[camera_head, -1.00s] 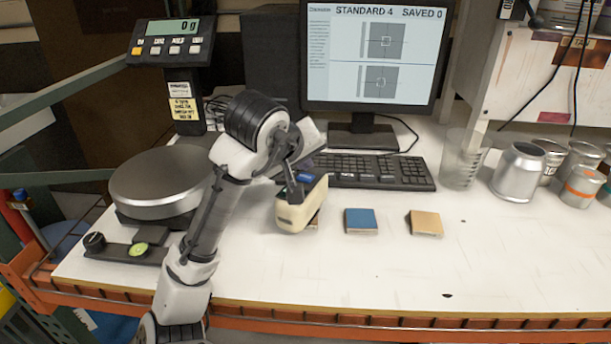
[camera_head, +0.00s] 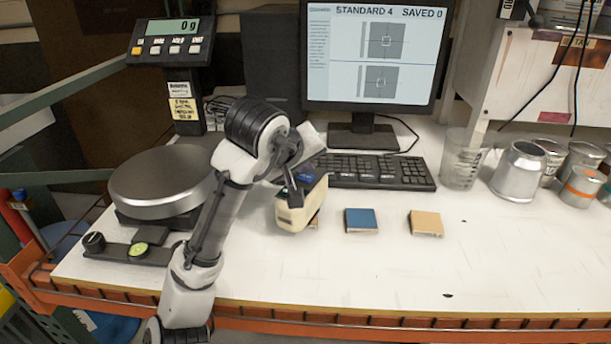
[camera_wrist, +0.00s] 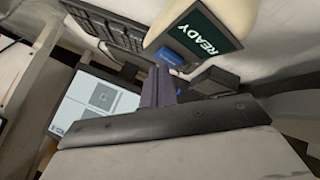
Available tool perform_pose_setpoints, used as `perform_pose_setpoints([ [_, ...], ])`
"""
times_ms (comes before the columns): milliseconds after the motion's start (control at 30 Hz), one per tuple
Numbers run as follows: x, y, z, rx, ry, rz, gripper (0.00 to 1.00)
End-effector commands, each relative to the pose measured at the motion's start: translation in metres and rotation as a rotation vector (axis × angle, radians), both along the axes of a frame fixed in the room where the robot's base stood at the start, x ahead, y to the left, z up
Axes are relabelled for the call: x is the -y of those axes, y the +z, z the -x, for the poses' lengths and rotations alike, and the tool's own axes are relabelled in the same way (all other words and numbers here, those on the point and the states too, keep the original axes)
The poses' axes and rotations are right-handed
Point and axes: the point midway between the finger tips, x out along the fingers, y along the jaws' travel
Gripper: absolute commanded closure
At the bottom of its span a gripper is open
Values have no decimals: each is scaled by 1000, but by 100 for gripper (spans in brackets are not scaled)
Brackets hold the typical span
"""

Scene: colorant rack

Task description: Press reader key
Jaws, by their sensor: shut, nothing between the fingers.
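The reader (camera_head: 301,212) is a cream handheld block standing on the table, with a small swatch edge showing at its base. In the wrist view the reader (camera_wrist: 211,64) shows a dark screen (camera_wrist: 206,33) with the word READY. Its blue key (camera_wrist: 170,58) sits beside the screen and also shows in the head view (camera_head: 305,175). My gripper (camera_wrist: 158,83) is shut and empty, its fingertips close to the blue key. I cannot tell whether they touch it. In the head view my gripper (camera_head: 293,193) is at the reader's top and hides part of it.
A monitor (camera_head: 372,80) reads STANDARD 4, SAVED 0. A keyboard (camera_head: 375,171) lies just behind the reader. A blue swatch (camera_head: 361,220) and a tan swatch (camera_head: 426,223) lie to the right. A scale (camera_head: 160,181) stands left. Cans and a clear beaker (camera_head: 460,160) stand right.

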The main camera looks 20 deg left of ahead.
Motion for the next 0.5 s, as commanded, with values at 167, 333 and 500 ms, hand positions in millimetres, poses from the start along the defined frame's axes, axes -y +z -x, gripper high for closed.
perform_pose_setpoints([
  [167, 0, -1, 0, 0, 0, 0, 100],
  [333, 0, -3, 0, 1, -1, 1, 100],
  [500, 0, -5, 0, 1, -1, 1, 100],
])
